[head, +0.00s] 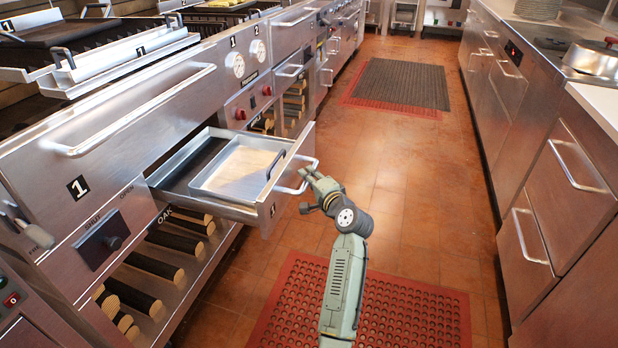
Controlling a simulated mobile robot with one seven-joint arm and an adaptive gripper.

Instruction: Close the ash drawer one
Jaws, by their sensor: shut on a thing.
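The ash drawer one (222,207) is pulled out from the front of the steel grill unit marked 1. A shallow metal pan (238,166) with a dark handle sits inside it. The drawer's front carries a curved bar handle (308,182). My gripper (309,177) is at this handle, at the right side of the drawer front, and is shut on it. The gripper's fingers partly cover the handle, so the exact contact is hard to make out. My arm reaches up from the bottom of the view.
Split logs (150,262) lie on the shelf below the drawer. A long rail handle (140,118) runs above it. A red perforated mat (400,312) lies under my arm. Steel counters with drawers (570,190) line the right. The tiled aisle (400,180) between is clear.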

